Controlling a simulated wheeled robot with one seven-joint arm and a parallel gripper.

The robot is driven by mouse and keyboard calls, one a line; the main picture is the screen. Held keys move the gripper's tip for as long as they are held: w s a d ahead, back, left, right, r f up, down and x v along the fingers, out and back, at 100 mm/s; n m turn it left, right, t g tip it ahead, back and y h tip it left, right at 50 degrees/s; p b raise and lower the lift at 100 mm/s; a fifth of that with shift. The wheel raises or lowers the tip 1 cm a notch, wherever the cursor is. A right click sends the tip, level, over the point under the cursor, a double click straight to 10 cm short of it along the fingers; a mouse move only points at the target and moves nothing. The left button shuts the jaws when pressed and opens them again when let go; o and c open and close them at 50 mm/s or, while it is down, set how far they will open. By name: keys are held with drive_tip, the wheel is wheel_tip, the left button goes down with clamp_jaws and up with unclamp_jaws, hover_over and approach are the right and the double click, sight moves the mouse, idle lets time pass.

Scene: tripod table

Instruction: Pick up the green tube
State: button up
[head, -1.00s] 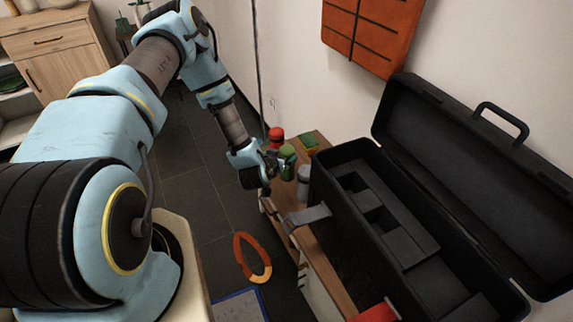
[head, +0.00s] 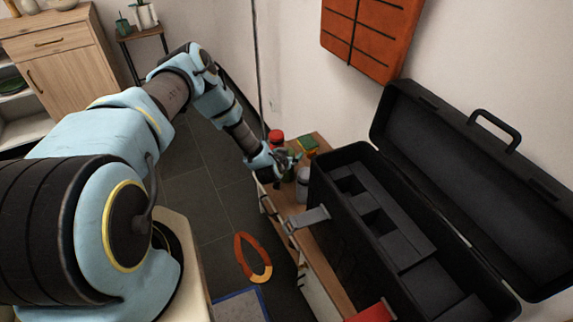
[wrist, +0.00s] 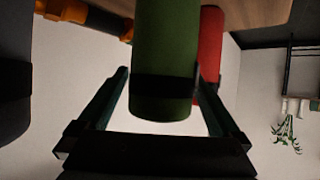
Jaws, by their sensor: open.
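The green tube (wrist: 165,60) fills the upper middle of the wrist view, with a dark band across its lower part. My gripper (wrist: 165,85) is open, with one finger on each side of the tube. A narrow gap shows at the left finger; the right finger is very close, and I cannot tell if it touches. In the head view my gripper (head: 284,164) is at the far end of the wooden bench and hides most of the tube.
A red container (head: 276,137) stands just beyond the tube, and a grey container (head: 303,184) stands on its near side. A green-and-yellow item (head: 307,144) lies to the right. A large open black toolbox (head: 375,225) occupies the bench's right side.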

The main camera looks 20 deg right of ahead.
drive_tip(key=shift+w+d+f, duration=0.15)
drive_tip(key=shift+w+f, duration=0.05)
drive_tip(key=shift+w, duration=0.05)
clamp_jaws()
idle(0.8)
